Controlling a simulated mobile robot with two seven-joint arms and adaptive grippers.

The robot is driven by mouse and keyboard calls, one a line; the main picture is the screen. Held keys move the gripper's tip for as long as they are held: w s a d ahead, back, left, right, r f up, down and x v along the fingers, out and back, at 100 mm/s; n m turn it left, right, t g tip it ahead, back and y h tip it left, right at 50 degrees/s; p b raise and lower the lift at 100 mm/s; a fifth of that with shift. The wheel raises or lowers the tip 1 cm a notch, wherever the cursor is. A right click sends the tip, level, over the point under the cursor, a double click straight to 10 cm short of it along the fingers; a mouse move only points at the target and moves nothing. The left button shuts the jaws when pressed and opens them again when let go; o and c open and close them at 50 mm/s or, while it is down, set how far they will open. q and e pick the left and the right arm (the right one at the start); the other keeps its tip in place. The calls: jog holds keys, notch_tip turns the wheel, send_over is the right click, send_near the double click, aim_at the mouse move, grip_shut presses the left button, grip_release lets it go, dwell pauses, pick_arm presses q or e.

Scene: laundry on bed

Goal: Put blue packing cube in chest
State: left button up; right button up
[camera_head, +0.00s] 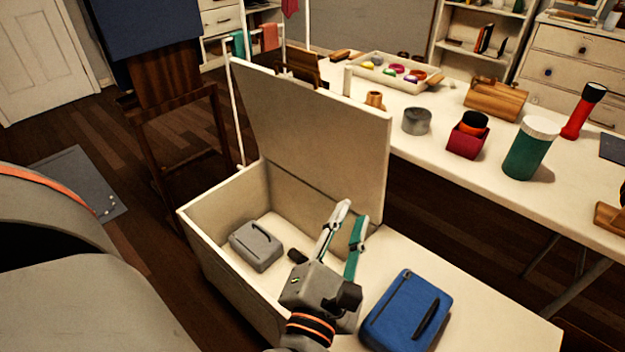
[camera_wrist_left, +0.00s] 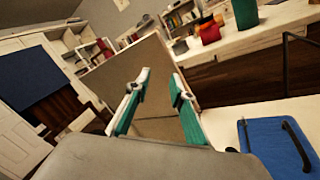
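The blue packing cube (camera_head: 402,312) lies flat on a white surface to the right of the chest, with a dark handle on top. It also shows at the right of the left wrist view (camera_wrist_left: 262,148). The white chest (camera_head: 222,258) stands with its lid (camera_head: 318,130) raised. A grey packing cube (camera_head: 256,246) lies inside it. My left gripper (camera_head: 351,213) is open and empty above the chest's right part, left of the blue cube and apart from it. Its spread fingers show in the left wrist view (camera_wrist_left: 160,82). My right gripper is not in view.
Behind the chest, a long white table (camera_head: 455,145) holds a green jar (camera_head: 531,150), a red flashlight (camera_head: 583,112), a red box (camera_head: 466,142), a grey can (camera_head: 416,121) and a tray (camera_head: 350,68). A wooden chair (camera_head: 178,125) stands left of the lid. The white surface around the blue cube is clear.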

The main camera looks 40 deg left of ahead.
pick_arm(q)
jog(key=s+d+r+m+t+h, duration=0.35)
jog(key=d+m+t+h, duration=0.2)
jog(key=m, duration=0.95)
jog(key=s+d+f+m+g+h, duration=0.35)
jog(key=f+m+h, duration=0.35)
jog(key=m, duration=0.4)
jog(key=s+a+f+m+g+y, duration=0.1)
jog(key=s+f+m+g, duration=0.3)
jog(key=f, duration=0.6)
jog(key=s+a+f+m+g+y, duration=0.1)
jog(key=s+a+f+m+g, duration=0.1)
jog(key=s+f+m+g, duration=0.2)
notch_tip(320, 180, down, 6)
jog(key=m, duration=0.3)
jog(key=shift+s+a+f, duration=0.2)
jog(key=shift+s+a, duration=0.15)
